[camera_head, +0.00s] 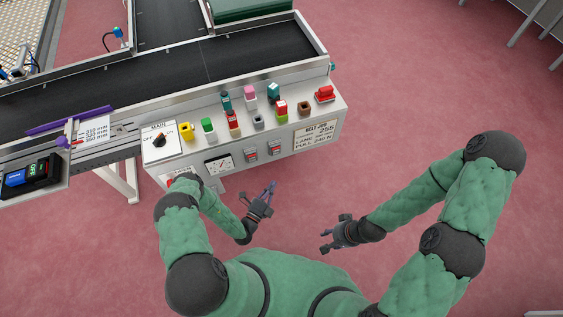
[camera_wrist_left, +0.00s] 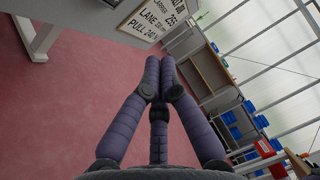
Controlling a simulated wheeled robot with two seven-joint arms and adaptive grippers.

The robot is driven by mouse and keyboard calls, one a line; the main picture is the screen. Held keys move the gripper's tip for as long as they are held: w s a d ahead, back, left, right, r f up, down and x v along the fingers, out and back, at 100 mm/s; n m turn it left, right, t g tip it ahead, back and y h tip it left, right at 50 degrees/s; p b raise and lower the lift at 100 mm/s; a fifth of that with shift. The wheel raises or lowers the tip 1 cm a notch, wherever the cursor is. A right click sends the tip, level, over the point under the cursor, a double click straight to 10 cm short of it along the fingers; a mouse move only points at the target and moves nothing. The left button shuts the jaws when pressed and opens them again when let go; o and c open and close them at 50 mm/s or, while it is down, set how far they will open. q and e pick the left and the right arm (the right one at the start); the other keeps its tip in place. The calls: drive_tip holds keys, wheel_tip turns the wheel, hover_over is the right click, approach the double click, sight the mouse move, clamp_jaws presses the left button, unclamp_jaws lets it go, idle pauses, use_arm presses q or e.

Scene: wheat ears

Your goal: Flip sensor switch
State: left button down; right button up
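The control panel (camera_head: 190,148) is a pale box on the conveyor's front, seen in the head view. Two small switches with red parts, a left one (camera_head: 250,154) and a right one (camera_head: 275,150), sit on its front face. I cannot read which control is the sensor switch. A black rotary knob (camera_head: 159,140) sits on a plate marked MAIN. My left gripper (camera_head: 262,199) is open and empty, below and in front of the panel, apart from it. Its purple fingers (camera_wrist_left: 158,75) show in the left wrist view. My right gripper (camera_head: 335,232) is open and empty, further right.
Coloured buttons, including yellow (camera_head: 186,134), green (camera_head: 208,128) and red (camera_head: 325,94), line the panel top. A gauge (camera_head: 219,165) and a label plate (camera_head: 316,133) are on its front. The conveyor belt (camera_head: 180,70) lies behind. The red floor (camera_head: 400,100) is clear at right.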

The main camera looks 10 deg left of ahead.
use_arm(q)
drive_tip(key=shift+s+a+f+n+y, duration=0.1)
drive_tip(key=shift+a+f+n+y, duration=0.1)
drive_tip(key=shift+a+n+y, duration=0.35)
drive_tip(key=b, duration=0.2)
approach(276, 151)
drive_tip(key=w+d, duration=0.3)
drive_tip(key=d, duration=0.2)
drive_tip(key=shift+w+a+r+b, duration=0.25)
drive_tip(key=shift+w+a+r, duration=0.05)
drive_tip(key=shift+w, duration=0.25)
drive_tip(key=shift+w+a+r+b, duration=0.25)
drive_tip(key=shift+w+a+r, duration=0.05)
drive_tip(key=shift+w, duration=0.25)
drive_tip(key=shift+w+a+r+b, duration=0.25)
drive_tip(key=shift+w+a+r, duration=0.05)
drive_tip(key=shift+w, duration=0.25)
